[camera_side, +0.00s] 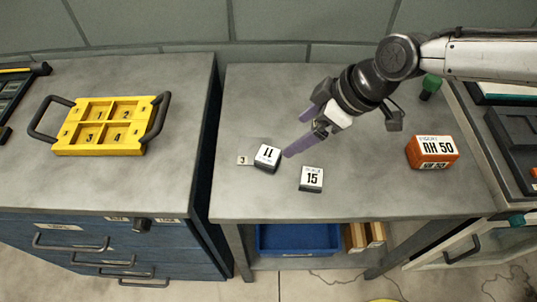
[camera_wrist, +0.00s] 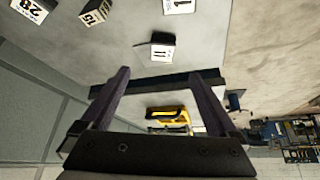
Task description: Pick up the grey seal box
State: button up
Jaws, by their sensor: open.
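I cannot read which is the seal box. My gripper (camera_side: 295,136) is open and empty above the bench; its two fingers also show in the wrist view (camera_wrist: 158,73).
A small tag marked 3 (camera_side: 243,160) lies left of box 11. An orange box (camera_side: 432,152) and a green item (camera_side: 430,87) are to the right. A yellow tray (camera_side: 88,150) with black handles sits on the left cabinet, across a gap. The bench's front is mostly clear.

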send_near(268, 154)
jog(key=x, duration=0.3)
jog(key=shift+w+f, duration=0.1)
jog(key=shift+f, duration=0.2)
jog(key=shift+x, duration=2.6)
jog(key=shift+c, duration=0.2)
jog(key=shift+r, duration=0.1)
grip_shut()
